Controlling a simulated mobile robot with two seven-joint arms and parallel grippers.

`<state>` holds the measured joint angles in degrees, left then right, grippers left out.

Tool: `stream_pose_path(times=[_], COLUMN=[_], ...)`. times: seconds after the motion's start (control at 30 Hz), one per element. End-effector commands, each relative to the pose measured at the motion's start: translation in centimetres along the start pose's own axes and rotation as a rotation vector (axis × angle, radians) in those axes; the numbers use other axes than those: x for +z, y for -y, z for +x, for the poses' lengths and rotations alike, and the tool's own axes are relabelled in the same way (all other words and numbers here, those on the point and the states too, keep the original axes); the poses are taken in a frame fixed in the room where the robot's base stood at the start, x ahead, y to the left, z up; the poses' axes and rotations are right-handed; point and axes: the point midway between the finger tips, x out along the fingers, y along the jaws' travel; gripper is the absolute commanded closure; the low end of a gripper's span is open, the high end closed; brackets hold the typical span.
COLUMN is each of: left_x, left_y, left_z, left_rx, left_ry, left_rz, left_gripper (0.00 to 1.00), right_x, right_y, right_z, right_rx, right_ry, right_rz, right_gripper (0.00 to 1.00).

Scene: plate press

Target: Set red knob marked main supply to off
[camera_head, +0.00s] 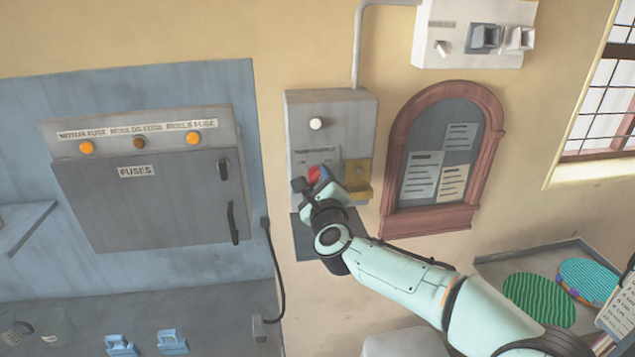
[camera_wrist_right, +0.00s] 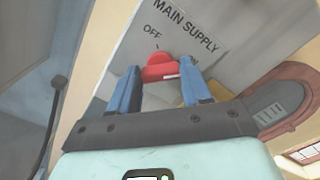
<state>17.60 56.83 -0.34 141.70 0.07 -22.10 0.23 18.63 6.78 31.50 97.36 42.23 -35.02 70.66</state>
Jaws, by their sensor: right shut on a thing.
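The red knob (camera_head: 317,174) sits on the front of a grey wall box (camera_head: 303,108). It also shows in the right wrist view (camera_wrist_right: 160,67), below the lettering MAIN SUPPLY and OFF, with a partly hidden ON at its right. A white mark on the knob lies toward the ON side. My right gripper (camera_head: 312,180) is at the box; in the wrist view its two blue fingers (camera_wrist_right: 161,78) stand on either side of the knob, shut on it. The arm partly hides the knob in the head view. My left gripper is not in view.
A yellow part (camera_head: 358,178) sits on the box's right side, close to my gripper. A red-framed notice board (camera_head: 388,190) hangs at right, and a FUSES cabinet (camera_head: 145,205) at left. A dark cable (camera_head: 277,285) hangs between the cabinet and the box.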

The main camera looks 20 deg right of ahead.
Motion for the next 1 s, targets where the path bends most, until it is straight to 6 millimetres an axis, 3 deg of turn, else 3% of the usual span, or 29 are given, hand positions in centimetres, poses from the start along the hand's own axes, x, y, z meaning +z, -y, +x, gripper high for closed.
stream_pose_path(times=[0.37, 1.0], left_x=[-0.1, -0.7], left_y=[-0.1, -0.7], left_z=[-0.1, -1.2], left_rx=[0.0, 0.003], left_ry=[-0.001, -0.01], left_rz=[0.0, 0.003], left_gripper=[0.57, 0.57], right_x=[0.1, 0.0], right_y=[-0.1, -0.3], right_z=[0.0, 0.0], right_rx=[-0.001, -0.001], right_ry=[0.001, 0.002], right_rz=[-0.203, -0.807], right_gripper=[0.83, 0.83])
